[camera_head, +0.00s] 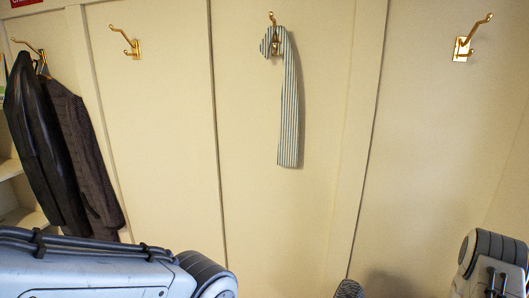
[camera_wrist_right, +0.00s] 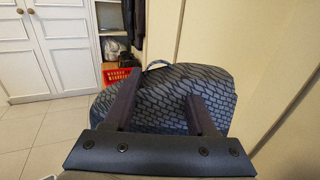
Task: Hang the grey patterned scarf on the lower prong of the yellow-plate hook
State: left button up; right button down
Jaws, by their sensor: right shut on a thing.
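The grey patterned scarf (camera_wrist_right: 172,82) fills the middle of the right wrist view, a grey cloth with a dark scale-like pattern and a small loop on top. My right gripper (camera_wrist_right: 160,108) is shut on it, with cloth showing between and beyond the fingers. Only a small piece of the scarf (camera_head: 349,288) shows at the bottom edge of the head view, well below the hooks. My left gripper is out of view.
A striped scarf (camera_head: 288,110) hangs on the middle hook (camera_head: 272,18). Another brass hook (camera_head: 130,46) is bare. Dark jackets (camera_head: 45,140) hang at the far left. The right wrist view shows white cupboard doors (camera_wrist_right: 65,50) and a red box (camera_wrist_right: 115,73). The wall below the right hook is clear.

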jog(key=s+a, duration=0.1)
jog(key=s+a+f, duration=0.1)
jog(key=shift+s+a+f, duration=0.15)
jog(key=shift+a+f, duration=0.15)
jog(key=shift+a, duration=0.05)
jog(key=shift+s+a, duration=0.1)
jog(key=shift+a, duration=0.25)
jog(key=m+t+h, duration=0.2)
jog(key=shift+a+r+t, duration=0.1)
jog(key=shift+a+t, duration=0.15)
jog(key=shift+t, duration=0.05)
jog(key=shift+d+m+t+h, duration=0.1)
jog(key=shift+m+t+h, duration=0.55)
jog(key=shift+h, duration=0.25)
jog(key=shift+d+f+m+t+h, duration=0.1)
jog(key=shift+d+m+t+h, duration=0.1)
jog(key=shift+m+t+h, duration=0.3)
jog(key=shift+d+f+m+t+h, duration=0.15)
jog(key=shift+m+h, duration=0.2)
jog(key=shift+h, duration=0.35)
